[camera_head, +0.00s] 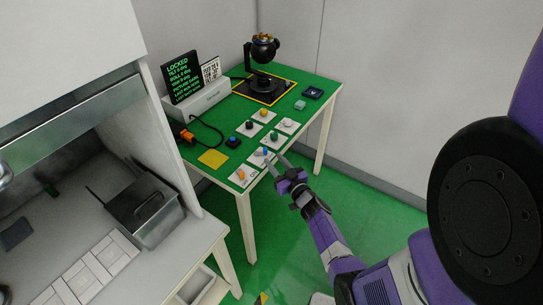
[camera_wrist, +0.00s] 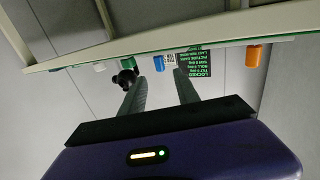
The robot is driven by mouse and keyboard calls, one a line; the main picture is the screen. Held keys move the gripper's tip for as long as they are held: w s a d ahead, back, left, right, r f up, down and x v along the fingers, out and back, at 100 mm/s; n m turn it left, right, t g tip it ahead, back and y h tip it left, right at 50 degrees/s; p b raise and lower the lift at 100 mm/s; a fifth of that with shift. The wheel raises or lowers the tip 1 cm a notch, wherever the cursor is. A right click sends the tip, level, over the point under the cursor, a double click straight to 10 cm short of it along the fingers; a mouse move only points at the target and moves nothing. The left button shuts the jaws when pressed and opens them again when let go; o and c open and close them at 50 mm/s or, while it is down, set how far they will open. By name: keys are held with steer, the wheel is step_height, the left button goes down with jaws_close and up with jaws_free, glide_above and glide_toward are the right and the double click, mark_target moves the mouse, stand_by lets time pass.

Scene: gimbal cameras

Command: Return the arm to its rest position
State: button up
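My arm (camera_head: 345,265) is purple and reaches from the lower right up to the front edge of the green table (camera_head: 225,135). My gripper (camera_head: 274,160) is at that edge, beside the blue and orange knobs. In the wrist view my gripper (camera_wrist: 158,88) shows two grey fingers spread apart with nothing between them. That view is upside down and looks along the table edge (camera_wrist: 110,55). The orange knob (camera_wrist: 252,57), blue knob (camera_wrist: 159,63) and green knob (camera_wrist: 127,63) show there. Whether a finger touches the table is unclear.
A white cabinet with a metal bin (camera_head: 146,208) stands left. Green floor (camera_head: 375,215) lies open right of the table.

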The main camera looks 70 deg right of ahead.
steer(key=shift+s, duration=0.1)
stand_by(0.6)
step_height(320, 180, up, 6)
steer(key=s+h, duration=0.1)
steer(key=h, duration=0.1)
steer(key=s+a+r+n+t+y, duration=0.1)
steer(key=s+a+r+y, duration=0.15)
steer(key=a, duration=1.05)
steer(key=s+a+r+n+y, duration=0.1)
steer(key=a+r, duration=0.3)
steer(key=a, duration=0.9)
steer(key=s+a+r+n+y, duration=0.3)
steer(key=s+a+r+y, duration=0.1)
steer(key=s+a, duration=0.3)
steer(key=s+a+r+n+y+b, duration=0.1)
steer(key=s+a+y, duration=0.5)
steer(key=a, duration=0.6)
step_height(320, 180, up, 3)
steer(key=shift+s+f+n+b, duration=0.15)
steer(key=shift+s+n+b, duration=0.25)
steer(key=shift+n, duration=0.5)
